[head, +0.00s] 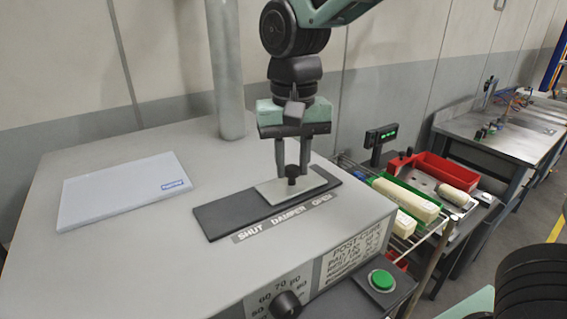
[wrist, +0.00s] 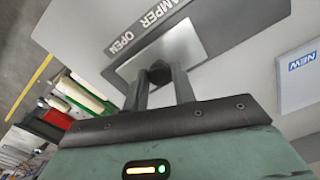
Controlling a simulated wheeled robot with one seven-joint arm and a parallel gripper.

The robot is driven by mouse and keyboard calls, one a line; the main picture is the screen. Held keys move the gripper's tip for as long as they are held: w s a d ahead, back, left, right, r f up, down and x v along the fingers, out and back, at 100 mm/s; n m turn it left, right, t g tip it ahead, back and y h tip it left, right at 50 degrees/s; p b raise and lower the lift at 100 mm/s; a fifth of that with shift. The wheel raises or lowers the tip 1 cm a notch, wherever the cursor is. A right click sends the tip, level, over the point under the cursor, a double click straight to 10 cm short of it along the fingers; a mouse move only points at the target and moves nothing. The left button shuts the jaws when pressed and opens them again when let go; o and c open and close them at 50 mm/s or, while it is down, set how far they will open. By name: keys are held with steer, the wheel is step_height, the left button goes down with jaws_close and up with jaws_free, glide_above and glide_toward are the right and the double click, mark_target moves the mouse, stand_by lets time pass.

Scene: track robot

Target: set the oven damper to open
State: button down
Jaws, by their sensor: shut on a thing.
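The oven damper is a light metal slide plate (head: 272,191) with a black knob (head: 292,171), set in a dark track (head: 215,217) on top of the grey oven. A label (head: 283,217) reads SHUT, DAMPER, OPEN from left to right. The plate lies over the right part of the track, towards OPEN, with a short dark strip showing to its right. My gripper (head: 292,172) points down with its fingers shut on the knob. In the wrist view the fingers also close around the dark knob (wrist: 160,72), with the plate (wrist: 178,50) behind it.
A vertical pipe (head: 225,70) rises behind the track. A pale blue NEW sheet (head: 120,190) lies on the oven top at left. A dial (head: 287,303) and green button (head: 382,280) are at the front. A rack with green and red trays (head: 447,172) stands at right.

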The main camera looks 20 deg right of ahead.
mark_target(294, 167)
steer(key=shift+w+d, duration=0.1)
steer(key=shift+d, duration=0.1)
steer(key=c, duration=1.1)
jaws_free()
steer(key=shift+d, duration=0.15)
steer(key=shift+r, duration=0.2)
step_height(294, 167, up, 17)
steer(key=b, duration=0.3)
